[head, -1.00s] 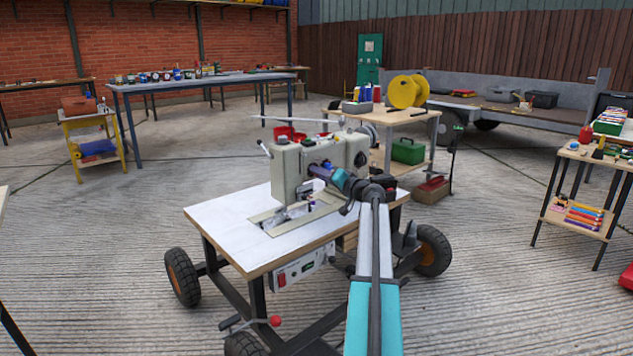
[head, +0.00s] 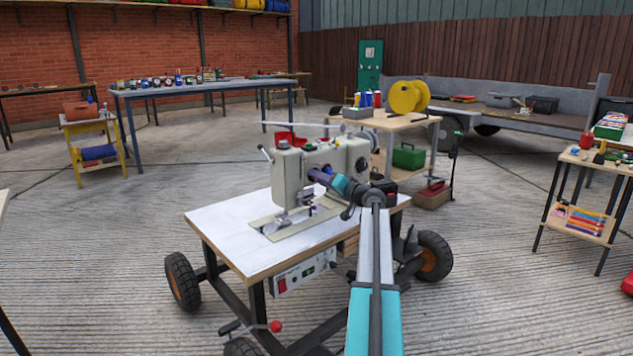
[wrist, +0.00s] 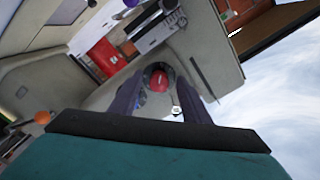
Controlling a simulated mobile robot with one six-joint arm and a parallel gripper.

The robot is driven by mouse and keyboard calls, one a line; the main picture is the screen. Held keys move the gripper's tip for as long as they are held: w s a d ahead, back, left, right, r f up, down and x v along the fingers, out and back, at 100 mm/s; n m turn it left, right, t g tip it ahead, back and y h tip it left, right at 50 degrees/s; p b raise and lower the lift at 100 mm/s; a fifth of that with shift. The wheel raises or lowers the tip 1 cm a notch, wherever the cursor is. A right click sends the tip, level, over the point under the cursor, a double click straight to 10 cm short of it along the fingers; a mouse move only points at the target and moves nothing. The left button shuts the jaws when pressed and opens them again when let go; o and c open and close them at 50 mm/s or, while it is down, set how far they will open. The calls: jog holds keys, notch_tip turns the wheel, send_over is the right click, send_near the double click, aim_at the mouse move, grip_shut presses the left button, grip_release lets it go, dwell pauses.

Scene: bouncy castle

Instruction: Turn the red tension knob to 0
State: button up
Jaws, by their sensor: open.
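The red tension knob (wrist: 159,80) shows in the wrist view as a round red cap in a dark ring on the sewing machine's pale body. My gripper (wrist: 157,98) is open, with one dark finger on each side of the knob in that view. I cannot tell whether the fingers touch it or how far off it is. In the head view my gripper (head: 316,176) reaches the front of the cream sewing machine (head: 290,178). The knob is not clearly visible there, and its number marks cannot be read.
The machine stands on a wheeled white-topped table (head: 225,225). A wooden bench with a yellow spool (head: 404,97) is behind. Concrete floor is open to the left.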

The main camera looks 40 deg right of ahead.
jog(key=s+a+p, duration=0.1)
jog(key=s+p, duration=0.4)
jog(key=s, duration=0.8)
jog(key=shift+s, duration=0.4)
jog(key=shift+w+p, duration=0.1)
jog(key=shift+p, duration=0.2)
